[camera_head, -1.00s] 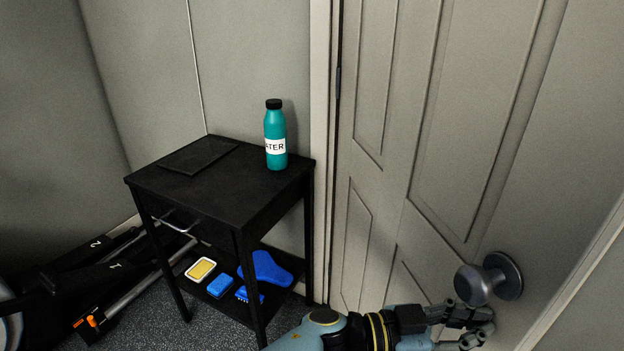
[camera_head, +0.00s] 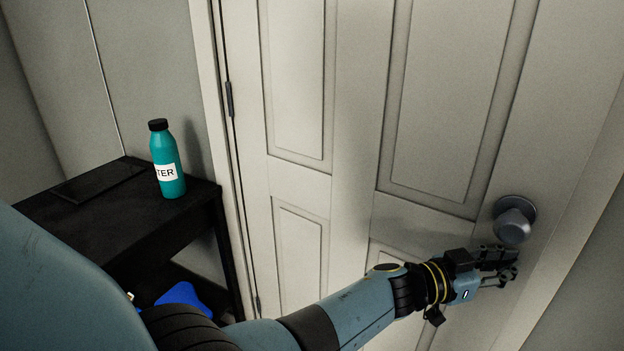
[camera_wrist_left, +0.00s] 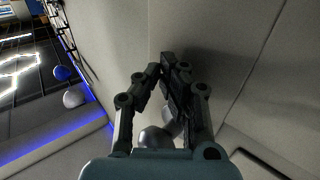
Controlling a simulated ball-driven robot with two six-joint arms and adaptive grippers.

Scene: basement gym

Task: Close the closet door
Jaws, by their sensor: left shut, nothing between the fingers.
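The closet door (camera_head: 350,190) is a pale grey panelled door, hinged at its left side beside the black table. Its round metal knob (camera_head: 515,221) is near the right edge. My left arm reaches across the door, and my left gripper (camera_head: 508,268) is shut and empty just below the knob, close to the door face. The wrist view shows the shut left fingers (camera_wrist_left: 172,70) with the round knob (camera_wrist_left: 155,138) partly hidden beneath them. I cannot tell whether the fingers touch the door or whether it sits fully in its frame. My right gripper is not in view.
A black table (camera_head: 110,220) stands left of the door, with a teal water bottle (camera_head: 167,176) and a flat dark item (camera_head: 98,184) on top. A blue item (camera_head: 184,296) is on its lower shelf. My arm covers part of the table.

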